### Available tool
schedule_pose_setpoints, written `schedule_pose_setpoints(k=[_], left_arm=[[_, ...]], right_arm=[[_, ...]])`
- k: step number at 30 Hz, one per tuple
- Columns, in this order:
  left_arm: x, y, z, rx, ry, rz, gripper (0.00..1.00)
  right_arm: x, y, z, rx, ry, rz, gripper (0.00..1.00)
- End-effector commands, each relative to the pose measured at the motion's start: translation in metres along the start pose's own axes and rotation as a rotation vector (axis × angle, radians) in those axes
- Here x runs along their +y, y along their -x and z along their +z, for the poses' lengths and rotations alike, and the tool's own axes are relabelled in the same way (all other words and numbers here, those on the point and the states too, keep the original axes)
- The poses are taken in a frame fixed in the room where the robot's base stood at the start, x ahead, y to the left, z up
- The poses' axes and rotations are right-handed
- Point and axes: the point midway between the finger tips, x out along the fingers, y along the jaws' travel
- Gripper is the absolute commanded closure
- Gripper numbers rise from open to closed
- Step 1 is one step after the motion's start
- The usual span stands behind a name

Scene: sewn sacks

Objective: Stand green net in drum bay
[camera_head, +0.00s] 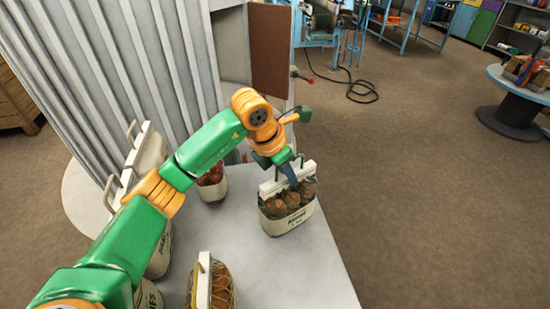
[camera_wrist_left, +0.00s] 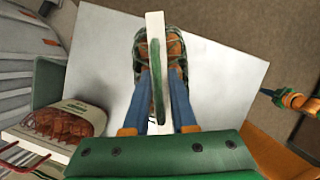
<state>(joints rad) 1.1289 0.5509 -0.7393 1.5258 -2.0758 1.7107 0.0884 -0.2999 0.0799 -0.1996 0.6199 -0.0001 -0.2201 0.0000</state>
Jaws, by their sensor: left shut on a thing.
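The green net sack (camera_head: 289,208) has brown round contents behind mesh, a pale lower band with green lettering, and a white top bar. It is upright over the right part of the grey table; whether its base touches the top is unclear. My left gripper (camera_head: 290,172) is above it, shut on its top. In the left wrist view, the blue fingers flank the white bar and green handle of the net (camera_wrist_left: 178,47). The drum bay cannot be made out for certain; a round drum-shaped table (camera_head: 524,84) stands at the far right.
The grey table (camera_head: 300,280) also carries a red-filled sack (camera_head: 213,188), a netted sack (camera_head: 218,287) at the front, and pale handled sacks (camera_head: 150,150) at left, partly behind my arm. A corrugated wall (camera_head: 120,60) rises behind. Floor lies open between the table and drum-shaped table.

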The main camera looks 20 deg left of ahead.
Motion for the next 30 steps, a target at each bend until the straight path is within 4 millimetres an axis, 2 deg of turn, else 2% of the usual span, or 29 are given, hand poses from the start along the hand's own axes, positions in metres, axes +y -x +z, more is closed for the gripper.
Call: schedule_pose_setpoints(k=[3,12,20,21,24,30], left_arm=[[-0.006,-0.009,0.003,-0.002,-0.001,-0.002,1.0],[-0.005,-0.037,-0.008,-0.003,-0.001,-0.001,1.0],[-0.005,-0.039,-0.009,-0.004,-0.001,0.0,1.0],[-0.005,-0.04,-0.01,0.0,0.0,0.0,0.7],[-0.005,-0.04,-0.01,0.0,0.0,0.0,0.45],[-0.005,-0.04,-0.01,0.0,0.0,0.0,0.45]], right_arm=[[0.0,0.005,0.0,0.0,0.0,0.0,1.0],[0.0,0.019,-0.002,0.0,0.0,0.0,1.0],[0.0,0.017,-0.001,0.0,0.0,0.0,1.0],[0.0,0.016,-0.001,0.0,0.0,0.0,1.0],[0.0,0.017,-0.002,0.0,0.0,0.0,1.0],[0.0,0.017,-0.001,0.0,0.0,0.0,1.0]])
